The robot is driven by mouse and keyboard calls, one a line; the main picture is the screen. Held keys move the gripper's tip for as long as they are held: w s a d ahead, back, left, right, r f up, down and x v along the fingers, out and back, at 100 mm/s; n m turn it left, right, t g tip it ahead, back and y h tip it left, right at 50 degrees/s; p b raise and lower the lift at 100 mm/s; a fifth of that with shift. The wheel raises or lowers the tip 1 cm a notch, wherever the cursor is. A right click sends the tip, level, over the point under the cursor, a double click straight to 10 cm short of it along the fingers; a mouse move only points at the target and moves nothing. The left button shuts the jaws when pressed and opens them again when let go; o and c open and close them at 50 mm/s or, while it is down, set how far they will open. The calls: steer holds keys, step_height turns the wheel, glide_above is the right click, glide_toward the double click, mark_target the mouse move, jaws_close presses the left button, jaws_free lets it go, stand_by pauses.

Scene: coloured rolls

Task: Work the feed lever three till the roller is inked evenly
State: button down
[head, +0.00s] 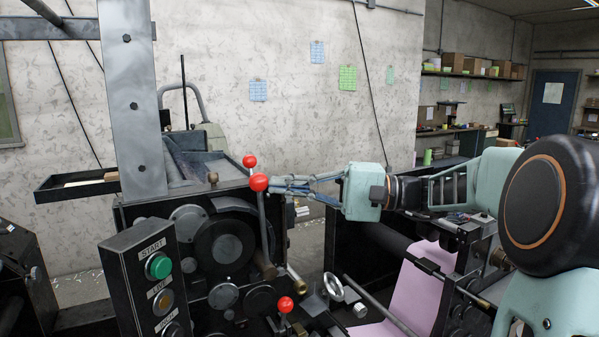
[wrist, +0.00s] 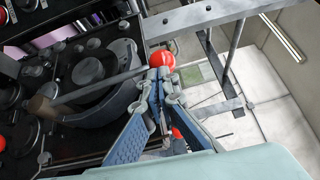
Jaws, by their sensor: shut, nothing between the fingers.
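Two red-knobbed levers stand close together on the dark machine; the front red knob (head: 259,182) tops a long metal rod, with another red knob (head: 249,161) just behind. No label shows which one is the feed lever. My gripper (head: 274,185) is shut and empty, its fingertips right beside the front knob. In the wrist view a red knob (wrist: 161,59) sits just beyond the closed fingertips (wrist: 160,76); I cannot tell whether they touch. A dark cylinder (head: 390,240) lies under my arm, perhaps the roller; its ink coverage cannot be judged.
A panel with a green START button (head: 158,266) stands at the front left. A lower red knob (head: 285,304) and a small handwheel (head: 333,286) are below my gripper. A pink sheet (head: 425,285) hangs at the right. Free air lies above the levers.

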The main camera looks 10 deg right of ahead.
steer(key=w+d+p, duration=0.2)
steer(key=d, duration=0.6)
steer(key=shift+w+f, duration=0.15)
steer(key=shift+f, duration=0.1)
steer(key=shift+r+p, duration=0.1)
steer(key=shift+p, duration=0.2)
steer(key=shift+w+d+r+p, duration=0.25)
steer(key=shift+d+p, duration=0.35)
steer(key=shift+d, duration=0.2)
steer(key=shift+w+d+r+p, duration=0.2)
steer(key=shift+d+r+p, duration=0.1)
steer(key=shift+d+p, duration=0.4)
steer(key=shift+w+d+r+p, duration=0.25)
steer(key=shift+d+p, duration=0.25)
steer(key=shift+d, duration=0.4)
